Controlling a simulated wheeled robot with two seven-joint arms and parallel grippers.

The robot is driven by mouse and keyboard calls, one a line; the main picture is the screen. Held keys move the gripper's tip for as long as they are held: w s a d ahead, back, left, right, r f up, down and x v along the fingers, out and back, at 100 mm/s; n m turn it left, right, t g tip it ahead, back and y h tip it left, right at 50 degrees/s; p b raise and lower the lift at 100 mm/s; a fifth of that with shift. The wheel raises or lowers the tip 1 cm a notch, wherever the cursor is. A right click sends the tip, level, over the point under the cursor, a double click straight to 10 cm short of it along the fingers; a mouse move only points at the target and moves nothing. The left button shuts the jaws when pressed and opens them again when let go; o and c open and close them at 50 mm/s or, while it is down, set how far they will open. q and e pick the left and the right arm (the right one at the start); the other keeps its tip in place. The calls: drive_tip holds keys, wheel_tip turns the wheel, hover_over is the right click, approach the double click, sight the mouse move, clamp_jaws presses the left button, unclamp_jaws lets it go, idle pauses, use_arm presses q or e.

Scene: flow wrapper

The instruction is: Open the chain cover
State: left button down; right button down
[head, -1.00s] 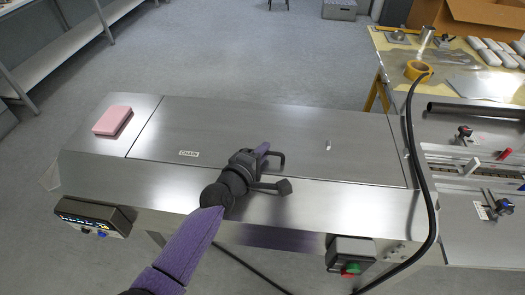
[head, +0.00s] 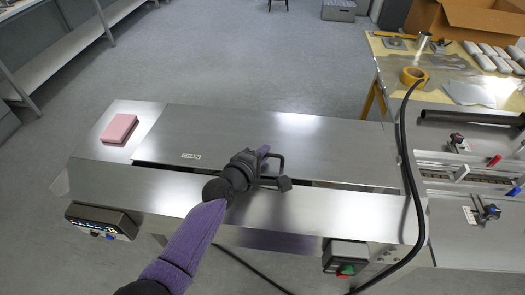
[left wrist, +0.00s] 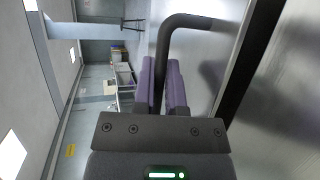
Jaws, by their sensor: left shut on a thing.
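The chain cover (head: 320,140) is a long brushed-steel plate with a small "CHAIN" label near its left end. Its near edge stands slightly raised, with a dark gap between it and the machine's front strip. My left gripper (head: 263,155) is shut on the dark bar handle (head: 282,163) at the cover's near edge. The handle also shows in the left wrist view (left wrist: 165,45), passing between the purple fingers (left wrist: 162,85). The fingers hide part of the handle. My right gripper is in neither view.
A pink block (head: 119,128) lies on the steel deck left of the cover. A black cable (head: 405,150) runs across the cover's right end. A control panel (head: 100,221) and a red-green button box (head: 345,257) are on the front.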

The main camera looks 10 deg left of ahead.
use_arm(q)
drive_tip(key=r+p, duration=0.2)
drive_tip(key=w+r+g+p, duration=0.1)
drive_tip(key=r+p, duration=0.1)
drive_tip(key=r+g+p, duration=0.1)
drive_tip(key=r+p, duration=0.1)
drive_tip(key=shift+w+n+p, duration=0.3)
drive_tip(key=shift+w+p, duration=0.05)
drive_tip(key=shift+p, duration=0.05)
drive_tip(key=w+r+g+y+p, duration=0.1)
drive_tip(key=w+r+g+p, duration=0.2)
drive_tip(key=w+r, duration=0.1)
drive_tip(key=shift+r+n+g, duration=0.2)
drive_tip(key=shift+n+g, duration=0.1)
drive_tip(key=shift+n, duration=0.1)
